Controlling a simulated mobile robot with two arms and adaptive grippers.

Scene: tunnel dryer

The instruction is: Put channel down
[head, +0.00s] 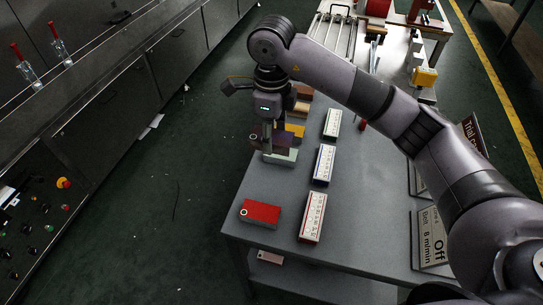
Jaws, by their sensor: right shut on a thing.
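My right gripper (268,131) points down over the left edge of the grey table, shut on a pale grey-green piece (282,157) that looks like the channel. The piece is low, close to the tabletop; whether it touches the table I cannot tell. A dark maroon block (285,142) and a yellow block (297,130) are right beside it, partly hidden by the gripper. My left gripper is not in view.
Brown blocks (303,93) stand behind the gripper. A sign (432,240) reads "Off". Dark cabinets (105,110) stand across the floor at left.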

